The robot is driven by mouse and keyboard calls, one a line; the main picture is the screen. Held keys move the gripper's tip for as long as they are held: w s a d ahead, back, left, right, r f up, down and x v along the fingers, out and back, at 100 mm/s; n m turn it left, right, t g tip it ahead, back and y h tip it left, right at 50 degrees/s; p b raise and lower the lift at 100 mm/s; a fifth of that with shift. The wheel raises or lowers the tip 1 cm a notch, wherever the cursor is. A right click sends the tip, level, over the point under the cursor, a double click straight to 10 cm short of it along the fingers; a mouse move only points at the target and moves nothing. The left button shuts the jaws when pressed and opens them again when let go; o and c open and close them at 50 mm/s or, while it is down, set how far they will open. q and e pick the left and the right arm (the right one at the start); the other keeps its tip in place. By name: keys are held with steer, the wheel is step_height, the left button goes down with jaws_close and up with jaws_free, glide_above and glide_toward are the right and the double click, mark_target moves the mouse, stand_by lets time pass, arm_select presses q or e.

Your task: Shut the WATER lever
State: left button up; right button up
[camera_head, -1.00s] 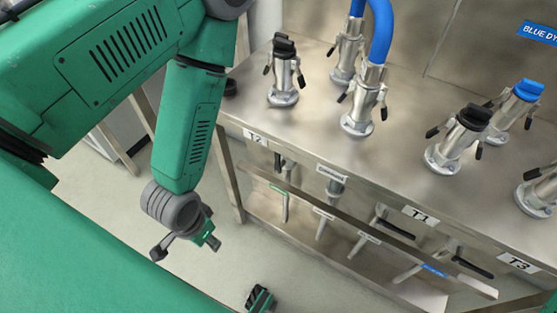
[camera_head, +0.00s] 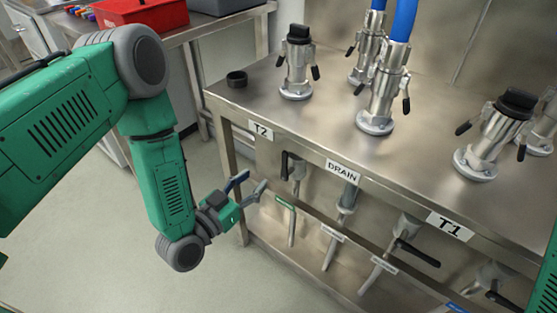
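No label reading WATER can be made out, so I cannot tell which lever it is. Under the bench, a black lever (camera_head: 285,165) hangs down near the T2 sign. Another black lever (camera_head: 418,254) sticks out to the right below the T1 sign, and a third black lever (camera_head: 507,301) shows at the lower right. Small tags on the lower rail, one green (camera_head: 285,203) and one blue (camera_head: 457,308), are unreadable. My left gripper (camera_head: 248,186) is open and empty, its fingers apart, just left of the T2 lever in the picture.
The steel bench (camera_head: 255,95) carries several upright couplings, with blue hoses (camera_head: 403,20) at the back. A DRAIN sign (camera_head: 342,171) is on its front edge. A red box (camera_head: 140,12) stands on another table at the back left. The floor left of the bench is clear.

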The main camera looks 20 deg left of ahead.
mark_target(285, 159)
arm_select(q)
steer(key=x, duration=0.3)
steer(key=d+b+x, duration=0.1)
steer(key=x, duration=0.3)
steer(key=b+x, duration=0.1)
steer(key=x, duration=0.2)
steer(key=shift+d, duration=0.45)
steer(key=shift+w+a, duration=0.15)
steer(key=shift+w, duration=0.15)
steer(key=shift+w+a, duration=0.25)
steer(key=shift+a, duration=0.05)
steer(key=shift+d, duration=0.15)
arm_select(e)
steer(key=f, duration=0.2)
steer(key=shift+d+f, duration=0.2)
steer(key=shift+f, duration=0.15)
arm_select(q)
steer(key=shift+d, duration=0.4)
jaws_close()
arm_select(e)
steer(key=shift+d+f, duration=0.15)
steer(key=shift+d, duration=0.2)
